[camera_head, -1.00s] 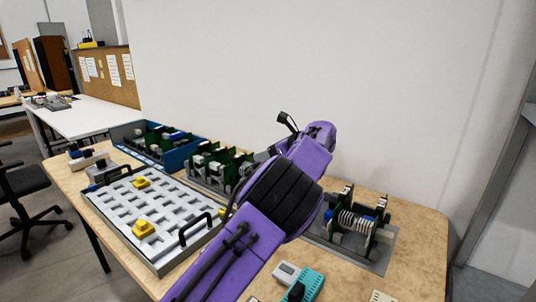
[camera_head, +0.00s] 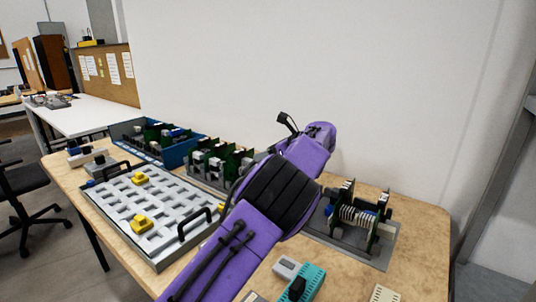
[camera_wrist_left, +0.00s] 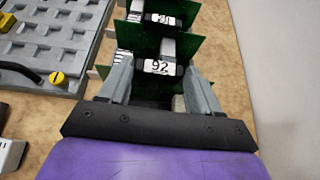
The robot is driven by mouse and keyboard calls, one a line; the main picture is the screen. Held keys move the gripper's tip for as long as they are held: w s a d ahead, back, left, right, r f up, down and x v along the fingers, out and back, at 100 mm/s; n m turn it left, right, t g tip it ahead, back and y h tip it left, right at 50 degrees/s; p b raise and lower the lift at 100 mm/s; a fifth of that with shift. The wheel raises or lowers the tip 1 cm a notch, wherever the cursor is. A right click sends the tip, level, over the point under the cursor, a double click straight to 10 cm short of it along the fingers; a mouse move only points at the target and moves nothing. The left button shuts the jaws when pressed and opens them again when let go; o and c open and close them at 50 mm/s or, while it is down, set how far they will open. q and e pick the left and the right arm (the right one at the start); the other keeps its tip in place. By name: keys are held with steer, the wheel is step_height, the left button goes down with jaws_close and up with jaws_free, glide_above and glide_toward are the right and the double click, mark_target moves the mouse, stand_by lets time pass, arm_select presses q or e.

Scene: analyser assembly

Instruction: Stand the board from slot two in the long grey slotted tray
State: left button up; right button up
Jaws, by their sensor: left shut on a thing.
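The long grey slotted tray (camera_head: 198,178) stands behind the white slotted plate and holds several green boards (camera_head: 218,162). In the head view my left forearm and wrist hide the tray's right end and my left gripper. In the left wrist view my left gripper (camera_wrist_left: 160,85) is shut on a green board (camera_wrist_left: 187,52) with a white "92" label, one finger at each side. More green boards stand in a row beyond it. The held board's lower edge is hidden, so I cannot tell whether it sits in a slot. My right gripper is not in view.
A blue tray (camera_head: 178,158) with boards stands at the back left. The white slotted plate (camera_head: 150,205) with black handles and yellow knobs lies in front. A grey-based board assembly (camera_head: 355,220) stands right of my arm. A teal block (camera_head: 312,278) lies at the front. The wall is close behind.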

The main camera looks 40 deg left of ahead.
arm_select(q)
steer(key=shift+f+b, duration=0.35)
steer(key=shift+f, duration=0.1)
stand_by(0.7)
steer(key=o, duration=1.5)
steer(key=shift+r, duration=0.25)
steer(key=shift+r+p, duration=1)
steer(key=shift+r, duration=0.75)
steer(key=shift+r, duration=0.1)
step_height(320, 180, up, 7)
steer(key=p, duration=0.5)
